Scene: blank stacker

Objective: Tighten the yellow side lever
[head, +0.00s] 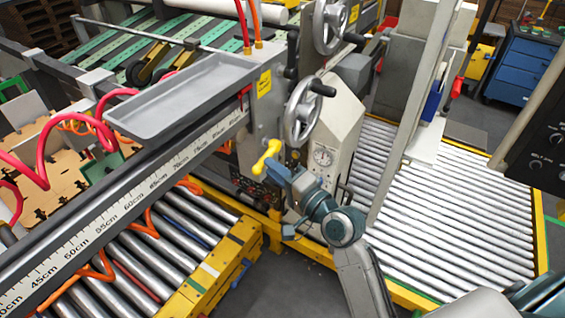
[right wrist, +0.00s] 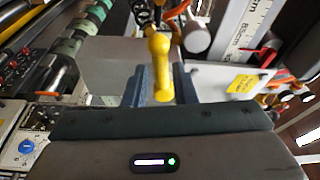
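The yellow side lever (head: 267,157) sticks out from the machine beside the grey gauge housing, left of its dial. In the head view my right gripper (head: 273,167) is at the lever, with its blue fingers close against it. My left gripper is out of view.
A crank handwheel (head: 302,112) sits just above the right gripper, with another (head: 331,25) higher up. A grey tray (head: 185,97) and a ruler rail (head: 120,215) lie to the left. A roller conveyor (head: 450,215) spreads to the right.

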